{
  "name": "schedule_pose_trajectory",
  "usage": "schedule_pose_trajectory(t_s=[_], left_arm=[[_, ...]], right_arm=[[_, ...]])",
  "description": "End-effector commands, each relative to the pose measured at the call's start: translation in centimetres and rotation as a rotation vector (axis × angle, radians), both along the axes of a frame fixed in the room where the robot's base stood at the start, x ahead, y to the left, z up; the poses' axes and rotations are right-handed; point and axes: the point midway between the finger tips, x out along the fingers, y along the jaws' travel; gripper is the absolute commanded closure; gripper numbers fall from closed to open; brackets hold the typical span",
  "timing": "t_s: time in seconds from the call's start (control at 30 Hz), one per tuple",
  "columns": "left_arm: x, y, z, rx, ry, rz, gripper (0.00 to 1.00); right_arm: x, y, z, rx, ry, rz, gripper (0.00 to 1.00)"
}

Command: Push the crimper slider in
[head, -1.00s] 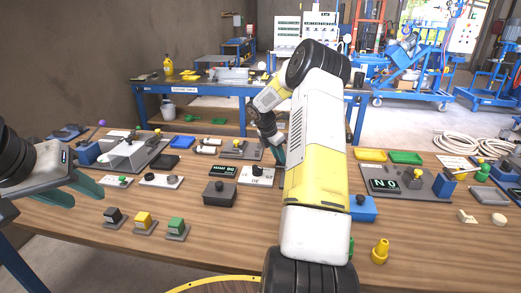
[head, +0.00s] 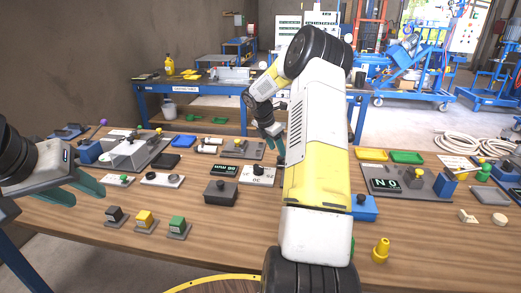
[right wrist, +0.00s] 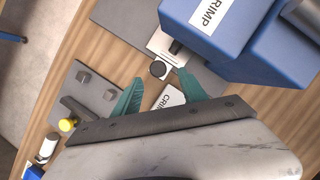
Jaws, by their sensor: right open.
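In the right wrist view the blue crimper body (right wrist: 235,32), marked CRIMP, is at the upper right. A white slider plate (right wrist: 168,44) with a dark block on it sticks out from the body's left side. A round black knob (right wrist: 158,69) lies at the plate's near end. My right gripper (right wrist: 158,93) is open, its teal fingertips on either side of the knob's near side; contact cannot be told. In the head view my right gripper (head: 279,146) is partly behind my right arm, which hides the crimper. My left gripper (head: 90,194) is open and empty at the left.
A white label card (right wrist: 171,98) lies between the fingers. A grey plate with a yellow-tipped lever (right wrist: 67,125) is left of them. In the head view a dark box (head: 220,192) and several button blocks (head: 145,219) stand nearer.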

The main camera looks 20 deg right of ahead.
Motion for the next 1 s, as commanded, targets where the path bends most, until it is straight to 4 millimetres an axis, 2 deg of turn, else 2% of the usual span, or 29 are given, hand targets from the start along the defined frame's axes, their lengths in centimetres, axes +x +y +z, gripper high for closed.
schedule_pose_trajectory(t_s=[0.1, 0.23, 0.77, 0.87, 1.0], left_arm=[[0.0, 0.0, 0.0, 0.0, 0.0, 0.0, 0.6], [0.0, 0.0, 0.0, 0.0, 0.0, 0.0, 0.6], [0.0, 0.0, 0.0, 0.0, 0.0, 0.0, 0.6], [0.0, 0.0, 0.0, 0.0, 0.0, 0.0, 0.6], [0.0, 0.0, 0.0, 0.0, 0.0, 0.0, 0.6]], right_arm=[[-0.1, 0.7, 1.8, -0.001, -0.002, 0.002, 0.5], [-0.3, 1.2, 2.8, 0.001, 0.0, 0.0, 0.5], [-0.4, 1.4, 3.3, 0.001, -0.002, -0.002, 0.5], [-0.8, 2.2, 4.5, 0.008, -0.027, -0.031, 0.5], [-3.1, 5.2, 8.9, 0.047, -0.118, -0.157, 0.5]])
